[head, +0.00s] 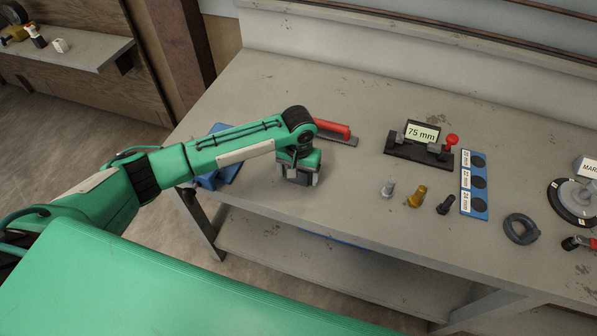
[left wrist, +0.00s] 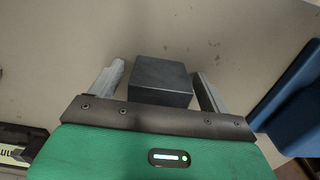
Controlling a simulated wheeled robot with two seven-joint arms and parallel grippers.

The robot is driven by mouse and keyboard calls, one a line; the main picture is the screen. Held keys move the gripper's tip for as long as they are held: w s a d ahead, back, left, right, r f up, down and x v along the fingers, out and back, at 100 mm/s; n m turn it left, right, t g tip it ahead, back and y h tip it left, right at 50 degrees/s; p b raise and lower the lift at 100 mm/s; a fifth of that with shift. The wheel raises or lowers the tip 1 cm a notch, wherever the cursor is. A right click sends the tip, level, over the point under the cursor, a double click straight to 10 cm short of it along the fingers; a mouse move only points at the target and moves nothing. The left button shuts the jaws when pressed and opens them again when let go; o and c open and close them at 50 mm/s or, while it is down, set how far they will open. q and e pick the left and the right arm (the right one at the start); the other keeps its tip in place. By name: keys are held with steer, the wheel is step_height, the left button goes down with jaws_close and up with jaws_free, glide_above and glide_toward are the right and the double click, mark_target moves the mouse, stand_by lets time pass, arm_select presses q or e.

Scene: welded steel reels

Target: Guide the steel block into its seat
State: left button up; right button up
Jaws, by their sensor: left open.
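My left gripper (head: 299,180) points down over the bench, left of its middle, and is open. In the left wrist view, a dark steel block (left wrist: 162,80) lies between the two grey fingers, with a visible gap on either side. In the head view the gripper mostly hides the block. A black fixture (head: 404,149) with grey jaws, a red knob and a "75 mm" sign stands further right and back on the bench; I cannot tell whether it is the seat. Part of it shows at the lower left of the left wrist view (left wrist: 14,138). My right gripper is out of view.
A red-handled tool (head: 332,129) lies just behind my gripper. A blue item (head: 222,178) is left of it. Small fittings (head: 416,196), a blue size card (head: 473,185) and a dark ring (head: 520,229) lie to the right. Bench (head: 330,225) in front is clear.

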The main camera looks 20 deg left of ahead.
arm_select(q)
steer(key=shift+f, duration=0.4)
steer(key=shift+r, duration=0.1)
steer(key=c, duration=1.6)
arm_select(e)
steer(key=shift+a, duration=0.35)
arm_select(q)
steer(key=shift+r, duration=0.15)
